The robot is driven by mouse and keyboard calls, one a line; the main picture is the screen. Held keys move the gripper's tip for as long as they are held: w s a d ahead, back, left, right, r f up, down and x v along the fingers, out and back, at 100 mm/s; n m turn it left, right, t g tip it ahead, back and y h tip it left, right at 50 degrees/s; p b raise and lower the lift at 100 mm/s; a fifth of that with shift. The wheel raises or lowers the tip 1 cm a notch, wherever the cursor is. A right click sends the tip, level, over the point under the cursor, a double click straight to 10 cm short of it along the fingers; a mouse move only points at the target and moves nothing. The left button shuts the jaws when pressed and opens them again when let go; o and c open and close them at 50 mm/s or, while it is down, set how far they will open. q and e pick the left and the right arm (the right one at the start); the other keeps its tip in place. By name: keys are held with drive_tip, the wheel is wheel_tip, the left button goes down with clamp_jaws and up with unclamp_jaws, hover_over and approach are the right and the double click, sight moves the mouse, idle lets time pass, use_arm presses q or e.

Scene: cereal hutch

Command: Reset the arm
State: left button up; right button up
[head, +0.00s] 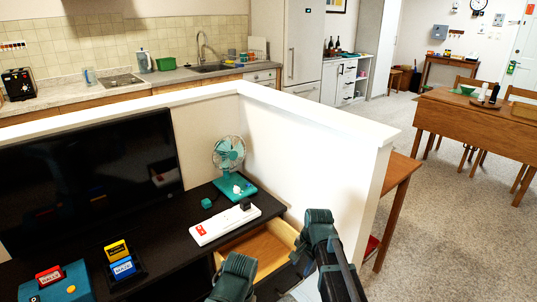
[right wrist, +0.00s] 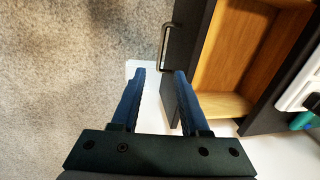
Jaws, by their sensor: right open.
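My right gripper (right wrist: 160,73) is open in the right wrist view, with two blue fingers apart and nothing between them. An open drawer (head: 262,247) with a bare wooden inside shows in the head view. It also shows in the right wrist view (right wrist: 232,60), right of the fingers. The drawer's metal handle (right wrist: 165,46) is just beyond the fingertips, and I see no grip on it. Dark green parts of my arm reach in from the bottom of the head view and cover part of the drawer front. I cannot make out my left gripper.
The black desk (head: 165,270) holds a monitor (head: 92,175), a teal fan (head: 229,155), a white power strip (head: 238,223) and small coloured boxes (head: 120,258). A white half wall (head: 330,150) stands behind. Open floor (head: 440,235) lies to the right.

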use_arm(q)
wheel_tip(320, 180, up, 21)
drive_tip(key=p, duration=1.9)
drive_tip(key=shift+f, duration=0.15)
use_arm(e)
drive_tip(key=s+a+r+n+g+h, duration=0.1)
drive_tip(key=s+a+r+n, duration=0.3)
drive_tip(key=s+r+n, duration=0.3)
drive_tip(key=s+a+r+n+h, duration=0.1)
drive_tip(key=s+a+r+n, duration=0.3)
drive_tip(key=s+r+n, duration=0.3)
drive_tip(key=s+r, duration=0.4)
drive_tip(key=r, duration=0.2)
drive_tip(key=shift+s+a+r+g, duration=0.15)
drive_tip(key=shift+s+r+g, duration=0.1)
drive_tip(key=shift+g, duration=0.15)
drive_tip(key=shift+h, duration=0.3)
